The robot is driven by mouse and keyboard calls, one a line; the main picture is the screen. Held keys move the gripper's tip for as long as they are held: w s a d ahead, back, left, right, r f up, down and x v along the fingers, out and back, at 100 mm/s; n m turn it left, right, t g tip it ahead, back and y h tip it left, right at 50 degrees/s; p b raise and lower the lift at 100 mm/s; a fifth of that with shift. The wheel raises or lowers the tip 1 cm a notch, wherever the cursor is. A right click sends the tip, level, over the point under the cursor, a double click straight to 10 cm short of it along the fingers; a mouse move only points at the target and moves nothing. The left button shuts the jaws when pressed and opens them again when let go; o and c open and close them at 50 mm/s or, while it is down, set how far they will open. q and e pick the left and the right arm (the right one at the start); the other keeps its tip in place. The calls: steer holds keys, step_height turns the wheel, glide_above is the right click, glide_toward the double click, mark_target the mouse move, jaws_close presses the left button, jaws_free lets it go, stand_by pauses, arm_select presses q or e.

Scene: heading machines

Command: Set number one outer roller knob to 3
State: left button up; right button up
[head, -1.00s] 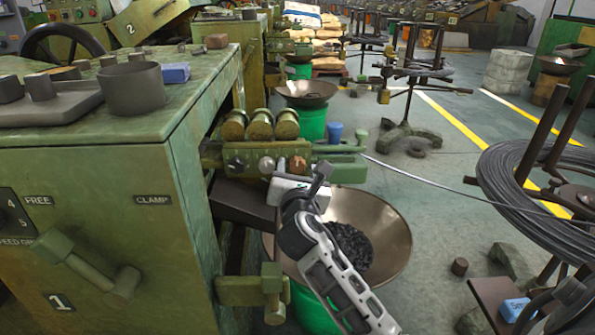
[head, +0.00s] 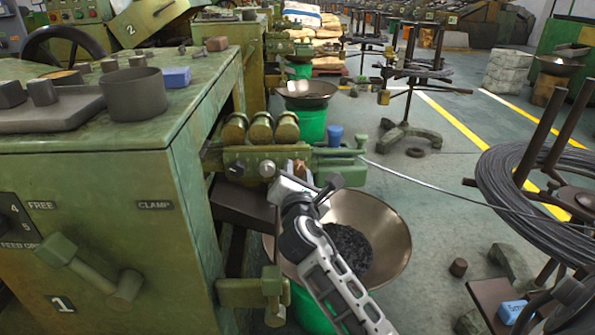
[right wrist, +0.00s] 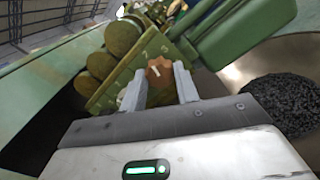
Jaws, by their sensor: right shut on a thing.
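Machine number one (head: 100,225) stands at the left in the head view. Its roller bracket carries a dark knob, a pale metal knob (head: 267,168) and, at the outer end, a brown knob (head: 300,167). My right gripper (head: 292,179) is at the brown knob and partly covers it. In the right wrist view the brown knob (right wrist: 158,73) sits between the two fingers of my right gripper (right wrist: 160,85), which is shut on it. A pale pointer mark shows on the knob's face. Small scale marks show on the plate above it, too blurred to read surely. My left gripper is out of view.
Three brass rollers (head: 260,127) sit just above the knobs. A wide bowl (head: 385,240) of dark pieces lies below my right arm. A wire (head: 430,182) runs from the bracket to a wire coil (head: 500,200) at the right.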

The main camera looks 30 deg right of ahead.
steer(key=shift+m, duration=1.4)
steer(key=m, duration=0.4)
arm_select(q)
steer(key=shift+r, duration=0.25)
arm_select(e)
steer(key=shift+f+m, duration=0.1)
steer(key=shift+m, duration=0.6)
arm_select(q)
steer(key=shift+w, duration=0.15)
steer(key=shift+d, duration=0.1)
arm_select(e)
steer(key=o, duration=1)
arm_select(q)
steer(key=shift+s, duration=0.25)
